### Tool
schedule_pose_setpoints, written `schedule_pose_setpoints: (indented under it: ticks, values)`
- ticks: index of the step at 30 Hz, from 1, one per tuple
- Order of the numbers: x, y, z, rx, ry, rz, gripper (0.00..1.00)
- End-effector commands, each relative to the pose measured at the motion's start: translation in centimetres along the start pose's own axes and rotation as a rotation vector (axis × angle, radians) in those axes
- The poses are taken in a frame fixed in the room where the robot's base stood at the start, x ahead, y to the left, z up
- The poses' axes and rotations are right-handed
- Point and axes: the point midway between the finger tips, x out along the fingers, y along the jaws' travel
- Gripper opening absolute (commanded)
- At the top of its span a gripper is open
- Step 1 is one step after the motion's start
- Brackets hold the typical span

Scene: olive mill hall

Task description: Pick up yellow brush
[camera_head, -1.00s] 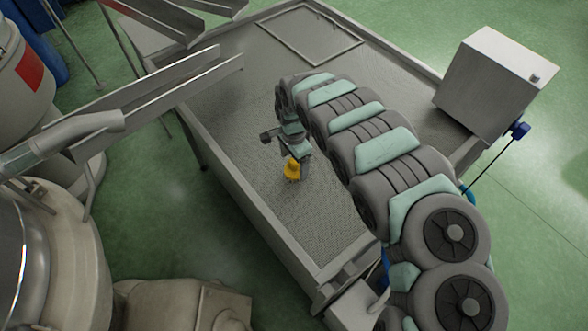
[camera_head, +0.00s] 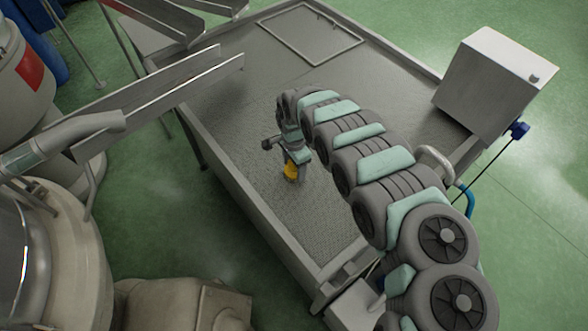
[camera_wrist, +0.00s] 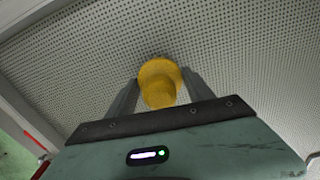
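The yellow brush (camera_head: 291,171) is on the perforated metal floor of the large tank (camera_head: 235,190), left of my arm in the head view. In the wrist view the yellow brush (camera_wrist: 160,82) shows as a rounded yellow body near the centre. My gripper (camera_head: 293,160) is right above the brush, pointing down. In the wrist view my gripper (camera_wrist: 158,88) has its two grey fingers apart, one on each side of the brush. I cannot tell whether the fingers touch it. The lower part of the brush is partly hidden.
The tank's raised rim (camera_head: 262,215) runs along the left side. Metal chutes (camera_head: 165,95) reach over that edge. A grey box (camera_head: 490,80) stands at the right edge. A rectangular frame (camera_head: 312,35) lies at the back. The perforated floor around the brush is clear.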

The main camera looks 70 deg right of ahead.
Motion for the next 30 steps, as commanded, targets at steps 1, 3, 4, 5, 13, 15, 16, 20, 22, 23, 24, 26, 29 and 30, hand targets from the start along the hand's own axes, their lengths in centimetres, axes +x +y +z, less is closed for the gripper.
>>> schedule_pose_setpoints:
  ticks: [1, 3, 4, 5, 13, 15, 16, 20, 22, 23, 24, 26, 29, 30]
  values:
    - [0.0, 0.0, 0.01, 0.0, 0.0, 0.0, 0.56]
    - [0.0, 0.0, 0.01, 0.0, 0.0, 0.0, 0.5]
    - [0.0, 0.0, 0.01, 0.0, 0.0, 0.0, 0.48]
    - [0.0, 0.0, 0.01, 0.0, 0.0, 0.0, 0.45]
    - [0.01, 0.01, 0.02, 0.0, 0.0, 0.0, 0.23]
    - [0.01, 0.01, 0.02, 0.0, 0.0, 0.0, 0.18]
    - [0.01, 0.01, 0.02, 0.0, 0.0, 0.0, 0.15]
    - [-0.01, -0.01, 0.02, 0.0, 0.0, 0.0, 0.13]
    - [0.0, 0.0, 0.02, 0.0, 0.0, 0.0, 0.13]
    - [-0.01, 0.0, 0.02, 0.0, 0.0, 0.0, 0.13]
    - [-0.04, 0.0, 0.02, 0.0, 0.0, 0.0, 0.13]
    - [-0.12, -0.01, 0.02, 0.0, 0.0, 0.0, 0.13]
    - [-0.43, -0.04, 0.03, -0.001, -0.001, 0.0, 0.13]
    - [-0.62, -0.05, 0.03, -0.001, -0.001, 0.0, 0.13]
